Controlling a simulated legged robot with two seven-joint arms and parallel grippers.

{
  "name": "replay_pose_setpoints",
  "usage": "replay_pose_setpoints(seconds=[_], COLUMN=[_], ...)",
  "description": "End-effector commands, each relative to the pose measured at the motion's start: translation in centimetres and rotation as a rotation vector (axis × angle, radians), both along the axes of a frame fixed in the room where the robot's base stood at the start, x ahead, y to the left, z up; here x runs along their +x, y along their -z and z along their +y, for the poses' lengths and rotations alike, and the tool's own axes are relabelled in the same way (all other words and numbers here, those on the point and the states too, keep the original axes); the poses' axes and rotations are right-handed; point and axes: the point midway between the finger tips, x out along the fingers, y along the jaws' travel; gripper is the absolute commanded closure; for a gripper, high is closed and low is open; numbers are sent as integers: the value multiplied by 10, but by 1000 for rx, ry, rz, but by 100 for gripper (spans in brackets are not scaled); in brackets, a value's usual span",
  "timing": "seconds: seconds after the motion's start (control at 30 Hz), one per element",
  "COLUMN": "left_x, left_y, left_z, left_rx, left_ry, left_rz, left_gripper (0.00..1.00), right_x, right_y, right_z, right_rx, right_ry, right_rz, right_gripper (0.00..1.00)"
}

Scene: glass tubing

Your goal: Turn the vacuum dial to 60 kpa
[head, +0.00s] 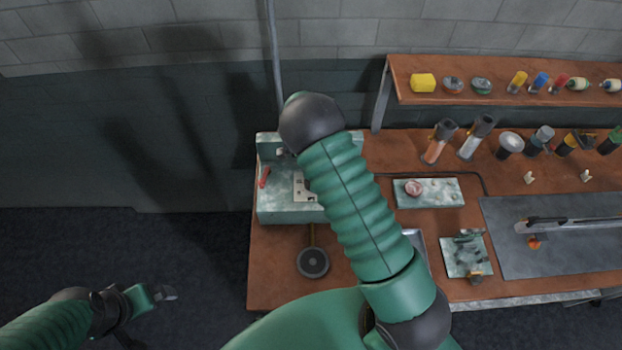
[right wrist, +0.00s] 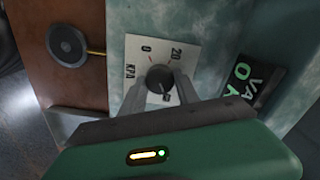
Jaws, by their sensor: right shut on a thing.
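The vacuum dial is a small black knob (right wrist: 159,76) on a white scale plate (right wrist: 146,50) in the right wrist view. The plate shows 0, 20 and KPA; its lower marks are partly hidden by my fingers. My right gripper (right wrist: 160,88) is shut on the knob, one grey finger on each side. A dark display (right wrist: 250,80) shows green characters, partly cut off. In the head view the green-white vacuum box (head: 285,205) stands at the table's left end, and my right arm hides the gripper. My left gripper (head: 165,293) hangs low at the left, away from the table.
A round black pedal-like disc (head: 313,262) lies left of centre on the brown table (head: 275,285). A red lever (head: 264,177) sits on the box's left side. A marbled plate (head: 440,192) and a grey mat (head: 500,225) lie to the right. A shelf (head: 440,95) holds several small items.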

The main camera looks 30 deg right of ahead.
Motion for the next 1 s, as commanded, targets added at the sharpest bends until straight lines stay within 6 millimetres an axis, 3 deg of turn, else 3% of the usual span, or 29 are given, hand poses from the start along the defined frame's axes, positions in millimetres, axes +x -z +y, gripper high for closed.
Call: replay_pose_setpoints(seconds=[0.17, 0.2, 0.37, 0.73, 0.87, 1.0], left_x=[0, 0, 0, 0, 0, 0], left_y=[0, 0, 0, 2, 10, 19], left_z=[0, 0, 0, 0, 0, 0], left_rx=[0, 0, 0, 0, 0, 0], left_ry=[0, 0, 0, 0, 0, 0], left_rz=[0, 0, 0, 0, 0, 0], left_gripper=[0, 0, 0, 0, 0, 0], right_x=[3, 3, 2, 1, 3, 3], right_y=[-1, -1, -1, -7, -31, -72], right_z=[0, 0, 0, 0, 0, 0], right_rx=[-1, -1, -1, -1, -1, -1], right_ry=[-1, -1, -1, -2, -3, -3], right_rz=[-7, -7, -5, -5, -9, -10], right_gripper=[100, 60, 41, 41, 41, 41])
